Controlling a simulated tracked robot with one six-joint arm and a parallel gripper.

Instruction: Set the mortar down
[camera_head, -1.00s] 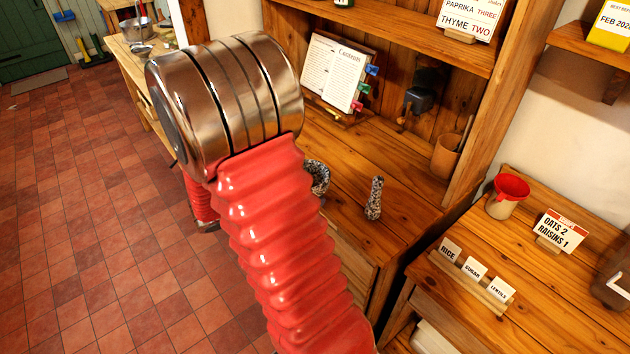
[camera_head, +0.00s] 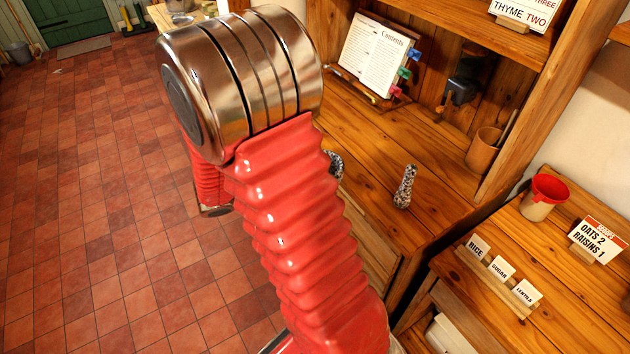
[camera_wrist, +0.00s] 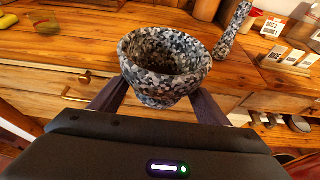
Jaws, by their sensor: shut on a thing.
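The mortar (camera_wrist: 166,68), a speckled black, white and grey stone bowl, is upright in the middle of the wrist view. My gripper (camera_wrist: 160,100) is shut on it, with a dark finger on each side. In the wrist view it appears in front of the wooden counter's drawers (camera_wrist: 60,92); I cannot tell its exact height against the counter top. In the head view only a sliver of the mortar (camera_head: 336,164) shows past my red arm, which hides my gripper. The matching pestle (camera_head: 405,187) stands on the counter (camera_head: 372,190), and also shows in the wrist view (camera_wrist: 232,30).
An open recipe book (camera_head: 374,57) on a stand, a dark grinder (camera_head: 461,84) and a brown pot (camera_head: 483,152) stand at the counter's back. To the right, a lower surface holds labelled cards (camera_head: 500,269) and a red-topped cup (camera_head: 543,197). Bare counter lies around the pestle.

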